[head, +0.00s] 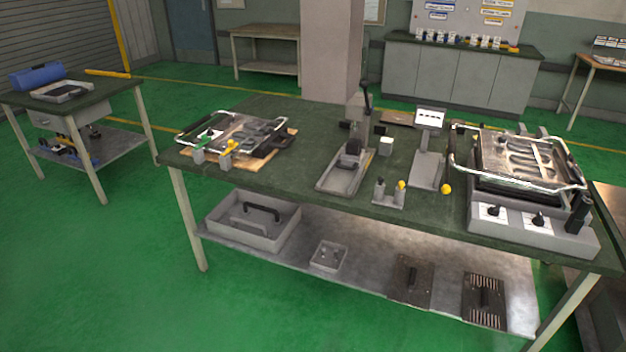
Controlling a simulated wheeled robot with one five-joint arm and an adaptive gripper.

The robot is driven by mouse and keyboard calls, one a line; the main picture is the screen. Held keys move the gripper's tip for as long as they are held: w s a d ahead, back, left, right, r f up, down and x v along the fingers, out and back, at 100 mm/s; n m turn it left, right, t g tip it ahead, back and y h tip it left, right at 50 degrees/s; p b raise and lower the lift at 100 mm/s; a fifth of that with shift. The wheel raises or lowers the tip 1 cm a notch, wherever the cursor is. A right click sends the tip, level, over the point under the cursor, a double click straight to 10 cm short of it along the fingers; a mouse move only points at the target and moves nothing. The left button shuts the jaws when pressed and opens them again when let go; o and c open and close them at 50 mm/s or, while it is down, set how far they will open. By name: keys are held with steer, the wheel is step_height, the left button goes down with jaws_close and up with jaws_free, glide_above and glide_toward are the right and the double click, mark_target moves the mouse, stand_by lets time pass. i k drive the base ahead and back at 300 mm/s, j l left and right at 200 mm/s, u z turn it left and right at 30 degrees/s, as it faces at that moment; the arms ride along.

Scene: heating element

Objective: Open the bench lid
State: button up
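A heating press (545,235) with a grey base and dark knobs stands at the right end of the green-topped workbench (290,118). Its metal lid (515,152) lies flat over the base, with a bright bar handle around it. A second flat metal plate unit (237,136) with a similar bar handle lies on a wooden board at the bench's left end. It also lies flat. I cannot tell from the picture which of the two is the bench lid. My gripper is not in view.
A lever press (345,165), a small stand (428,150) and a yellow-knobbed block (389,193) stand mid-bench. The lower shelf holds a grey tray (222,228) and dark plates (410,280). A side table (112,98) stands left. Green floor (90,270) before the bench is clear.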

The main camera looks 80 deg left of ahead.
mark_target(522, 166)
steer(key=j+u, duration=0.15)
steer(key=u, duration=0.35)
steer(key=i+j+u, duration=0.1)
steer(key=u, duration=0.4)
steer(key=i+u, duration=0.15)
steer(key=u, duration=0.35)
steer(key=i+j+u, duration=0.1)
steer(key=u, duration=0.4)
steer(key=i+u, duration=0.1)
steer(key=u, duration=0.35)
